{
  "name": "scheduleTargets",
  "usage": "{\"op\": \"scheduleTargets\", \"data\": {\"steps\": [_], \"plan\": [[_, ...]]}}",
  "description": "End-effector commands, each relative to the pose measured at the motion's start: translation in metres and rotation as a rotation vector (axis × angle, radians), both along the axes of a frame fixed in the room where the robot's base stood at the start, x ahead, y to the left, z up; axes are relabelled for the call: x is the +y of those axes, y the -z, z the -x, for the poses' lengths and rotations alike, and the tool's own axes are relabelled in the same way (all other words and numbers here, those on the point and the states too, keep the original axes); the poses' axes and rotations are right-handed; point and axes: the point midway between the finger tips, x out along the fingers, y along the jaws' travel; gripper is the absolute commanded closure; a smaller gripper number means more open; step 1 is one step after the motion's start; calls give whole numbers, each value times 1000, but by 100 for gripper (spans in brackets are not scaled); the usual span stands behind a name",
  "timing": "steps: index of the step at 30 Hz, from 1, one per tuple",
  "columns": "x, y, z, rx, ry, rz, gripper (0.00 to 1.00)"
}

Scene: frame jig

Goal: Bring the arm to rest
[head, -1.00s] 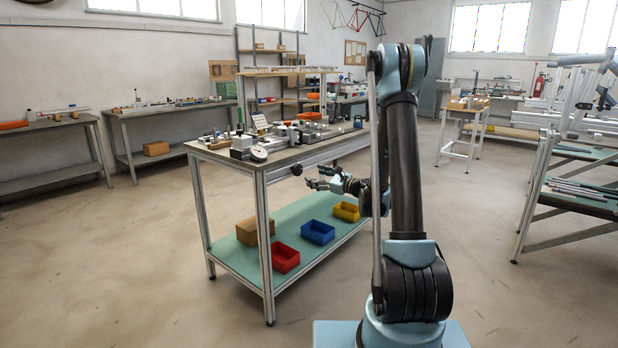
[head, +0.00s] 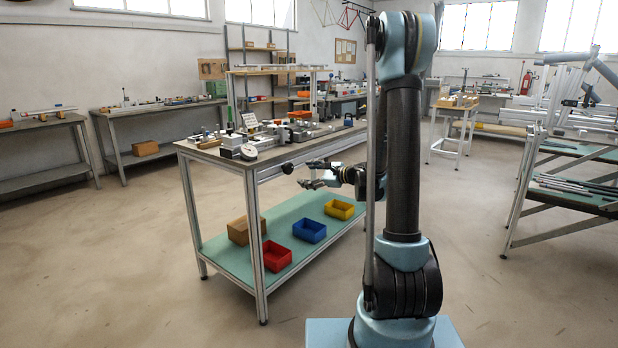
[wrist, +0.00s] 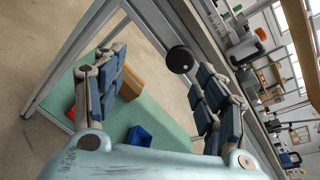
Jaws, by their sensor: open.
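My gripper (head: 312,184) is in front of the near long side of the workbench (head: 255,178), below its top and above its lower shelf. In the wrist view, my gripper (wrist: 165,95) shows two padded fingers spread wide apart with nothing between them. The arm's upper links stand upright on the right of the head view, with the forearm partly hidden behind them. In the wrist view, the bench's green shelf (wrist: 160,118) lies beyond the fingers, and the bench edge runs at a slant.
The lower shelf holds a red bin (head: 276,256), a blue bin (head: 309,230), a yellow bin (head: 340,209) and a cardboard box (head: 246,230). A dial gauge (head: 249,152) and tools lie on the bench top. A tube rack (head: 570,160) stands at right. Floor between is open.

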Motion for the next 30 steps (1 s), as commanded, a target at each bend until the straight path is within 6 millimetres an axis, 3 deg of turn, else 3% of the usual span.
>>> {"op": "scheduleTargets", "data": {"steps": [14, 30], "plan": [[-13, -9, 95, -170, -184, 468, 35], [-60, 11, 215, -310, -470, 955, 35]]}}
